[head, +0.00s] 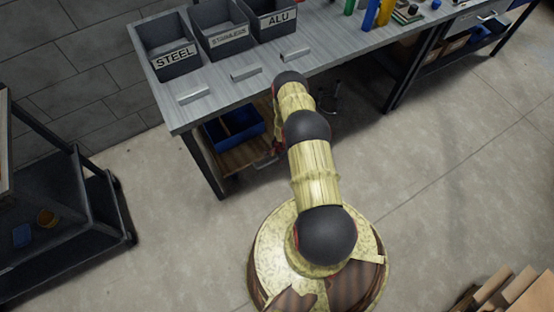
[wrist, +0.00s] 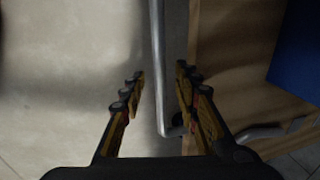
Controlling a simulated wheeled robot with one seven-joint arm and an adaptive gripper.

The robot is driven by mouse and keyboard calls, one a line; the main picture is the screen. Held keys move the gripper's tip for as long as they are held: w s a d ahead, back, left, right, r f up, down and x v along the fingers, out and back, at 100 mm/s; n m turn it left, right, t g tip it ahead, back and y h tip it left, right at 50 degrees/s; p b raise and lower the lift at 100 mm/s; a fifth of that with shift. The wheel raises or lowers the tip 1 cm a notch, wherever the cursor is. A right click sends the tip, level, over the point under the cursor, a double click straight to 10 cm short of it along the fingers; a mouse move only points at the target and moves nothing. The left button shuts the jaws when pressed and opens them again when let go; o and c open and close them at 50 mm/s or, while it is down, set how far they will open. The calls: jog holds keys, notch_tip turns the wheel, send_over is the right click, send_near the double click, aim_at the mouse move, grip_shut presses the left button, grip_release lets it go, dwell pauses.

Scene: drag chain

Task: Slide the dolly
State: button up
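A wooden dolly (head: 243,160) with a metal bar handle is under the grey workbench, and a blue bin (head: 222,133) rests on it. The wrist view shows the dolly's wooden side (wrist: 222,75) at the right and the handle's grey bar (wrist: 157,35) running up the middle. My gripper (wrist: 160,73) is open. Its two fingers stand on either side of the bar, with gaps visible on both sides. In the head view my arm hides most of the gripper and part of the dolly.
The workbench (head: 205,104) carries bins labelled STEEL (head: 172,60), STAINLESS (head: 228,41) and ALU (head: 277,20). Its front leg (head: 207,168) stands left of the dolly. A dark cart (head: 75,205) is at left, cardboard boxes (head: 505,290) at bottom right. Floor in front is clear.

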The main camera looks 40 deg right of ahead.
jog(key=shift+w+f, duration=0.15)
jog(key=shift+f, duration=0.45)
jog(key=c, duration=0.4)
jog(key=c, duration=0.3)
grip_shut()
